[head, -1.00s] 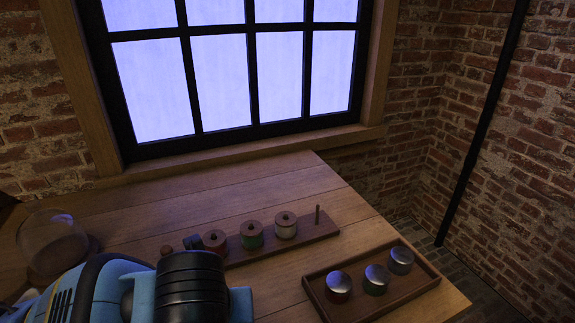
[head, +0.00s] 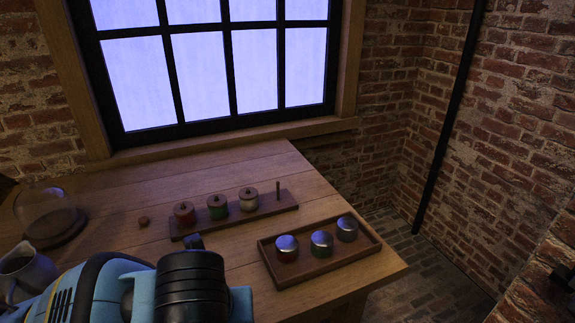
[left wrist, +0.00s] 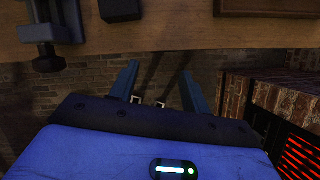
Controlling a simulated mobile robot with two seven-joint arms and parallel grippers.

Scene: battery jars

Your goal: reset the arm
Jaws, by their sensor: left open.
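My left arm comes into the head view from the bottom left, blue with a black joint; its gripper fingers cannot be made out there. In the left wrist view my left gripper (left wrist: 160,82) is open, with two blue fingers apart and nothing between them. Its fingers show below the table edge in that picture, against brick wall and floor. My right gripper is in neither view.
A peg board (head: 264,206) behind holds red, green and cream pieces, with one bare peg. A pitcher (head: 28,275) and glass dome (head: 45,212) stand left.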

